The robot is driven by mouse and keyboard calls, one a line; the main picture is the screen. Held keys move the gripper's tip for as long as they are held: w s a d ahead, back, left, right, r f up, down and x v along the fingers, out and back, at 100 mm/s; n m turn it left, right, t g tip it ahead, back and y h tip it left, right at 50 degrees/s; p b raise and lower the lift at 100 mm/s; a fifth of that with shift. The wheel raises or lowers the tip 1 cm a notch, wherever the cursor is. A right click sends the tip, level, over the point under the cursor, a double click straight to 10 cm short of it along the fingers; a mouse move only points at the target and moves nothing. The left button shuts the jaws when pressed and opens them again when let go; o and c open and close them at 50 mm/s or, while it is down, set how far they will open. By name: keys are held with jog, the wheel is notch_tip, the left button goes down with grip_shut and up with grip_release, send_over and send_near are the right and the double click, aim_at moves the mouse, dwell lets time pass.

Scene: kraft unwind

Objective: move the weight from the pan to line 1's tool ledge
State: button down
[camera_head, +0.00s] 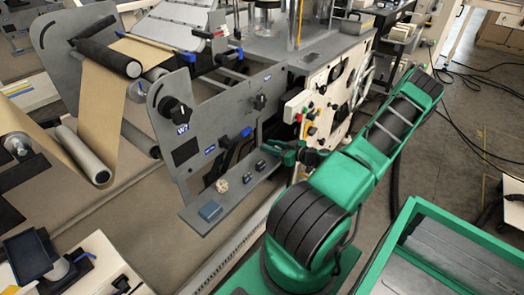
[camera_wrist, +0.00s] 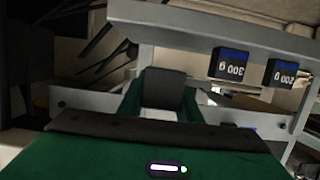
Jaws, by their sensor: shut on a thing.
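My gripper (camera_head: 283,149) is at the inner end of line 1's grey tool ledge (camera_head: 226,203), close to the machine's side plate. In the wrist view my gripper (camera_wrist: 162,97) is shut on a dark grey block (camera_wrist: 165,86), apparently the weight; no label shows on it. Whether it touches the ledge I cannot tell. Two dark weights stand on the ledge, with upside-down labels in the wrist view: one reads 300 g (camera_wrist: 231,63), the other 200 g (camera_wrist: 281,73). The pan cannot be made out with certainty.
The machine's side plate with knobs (camera_head: 176,110) rises behind. A control panel with coloured buttons (camera_head: 311,120) is near my arm. A green-framed cart (camera_head: 408,222) stands at right.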

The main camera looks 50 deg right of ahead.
aim_at(264, 154)
jog(key=shift+w+a, duration=0.1)
jog(key=shift+w, duration=1.2)
jog(key=shift+w+f, duration=0.25)
jog(key=shift+f, duration=0.6)
jog(key=shift+w+f, duration=0.2)
jog(key=shift+f, duration=0.65)
jog(key=c, duration=1.3)
grip_release()
jog(key=shift+f, duration=0.15)
